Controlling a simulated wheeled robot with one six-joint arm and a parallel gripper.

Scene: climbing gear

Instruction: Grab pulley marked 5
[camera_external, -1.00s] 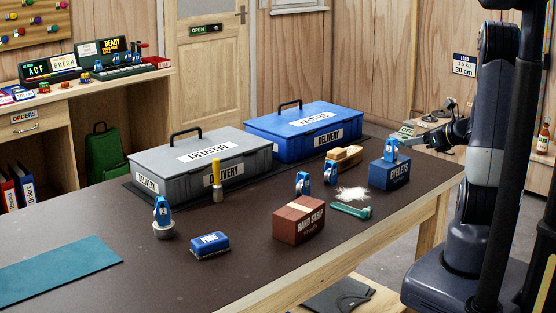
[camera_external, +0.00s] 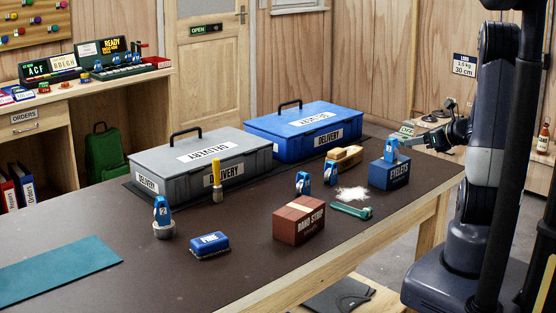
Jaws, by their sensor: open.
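Several blue pulleys stand on the dark bench. One pulley (camera_external: 391,151) sits upright on the blue EYELETS box (camera_external: 389,174) at the right; its number is too small to read surely. My gripper (camera_external: 404,141) reaches in from the right, its open fingers at or right beside this pulley's upper part; I cannot tell whether they touch it. Two more pulleys, one (camera_external: 303,183) and another (camera_external: 331,173), stand mid-bench, marks unclear. Another pulley (camera_external: 162,210), its mark looking like a 2, stands on a round metal tin (camera_external: 163,230) at the left.
A BAND STRIP box (camera_external: 299,225), a green-handled tool (camera_external: 351,210), white powder (camera_external: 352,193) and a wooden brush (camera_external: 344,156) lie near the pulleys. Grey (camera_external: 172,170) and blue (camera_external: 285,142) DELIVERY boxes stand behind.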

